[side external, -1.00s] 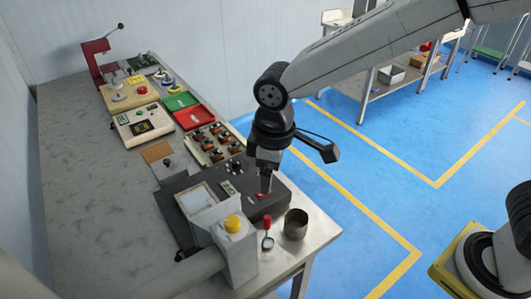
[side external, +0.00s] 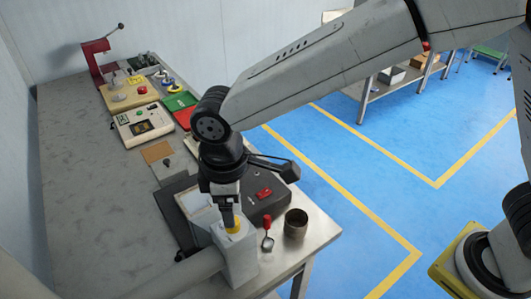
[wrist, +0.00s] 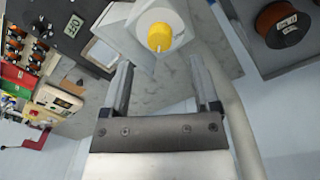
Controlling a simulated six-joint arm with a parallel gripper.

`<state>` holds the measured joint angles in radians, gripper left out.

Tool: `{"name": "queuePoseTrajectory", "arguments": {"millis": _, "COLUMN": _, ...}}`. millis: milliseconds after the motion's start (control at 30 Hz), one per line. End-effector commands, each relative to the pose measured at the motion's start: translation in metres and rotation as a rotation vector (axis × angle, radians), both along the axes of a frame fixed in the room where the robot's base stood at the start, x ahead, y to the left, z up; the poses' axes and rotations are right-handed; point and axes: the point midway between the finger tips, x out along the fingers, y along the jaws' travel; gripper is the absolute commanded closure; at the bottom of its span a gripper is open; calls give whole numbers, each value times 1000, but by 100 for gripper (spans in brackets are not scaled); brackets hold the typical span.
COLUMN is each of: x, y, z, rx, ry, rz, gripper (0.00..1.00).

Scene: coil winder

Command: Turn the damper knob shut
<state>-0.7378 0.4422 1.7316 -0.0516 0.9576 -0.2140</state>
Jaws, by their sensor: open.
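The yellow damper knob (side external: 233,226) sits on top of the light grey duct box (side external: 239,260) at the near end of the bench. In the wrist view the knob (wrist: 160,36) shows whole on the box's top, ahead of the fingertips. My gripper (side external: 229,214) points down just above the knob and hides part of it in the side view. In the wrist view my gripper (wrist: 165,85) has its two fingers wide apart with nothing between them. I cannot tell from the side view whether a finger touches the knob.
A dark machine with a red switch (side external: 264,193) stands behind the box. A grey pipe (side external: 185,278) joins the box from the left. The left of the bench (side external: 75,170) is clear.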

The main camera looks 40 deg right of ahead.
Motion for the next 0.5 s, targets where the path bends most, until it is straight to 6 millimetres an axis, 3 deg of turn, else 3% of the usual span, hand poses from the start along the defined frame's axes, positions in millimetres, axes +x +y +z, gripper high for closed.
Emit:
{"name": "queuePoseTrajectory", "arguments": {"millis": 300, "x": 1, "y": -2, "z": -39, "rx": -2, "ry": 1, "rz": -1, "gripper": 22}}
{"name": "queuePoseTrajectory", "arguments": {"millis": 500, "x": 2, "y": -2, "z": -51, "rx": -1, "ry": -1, "rz": -1, "gripper": 22}}
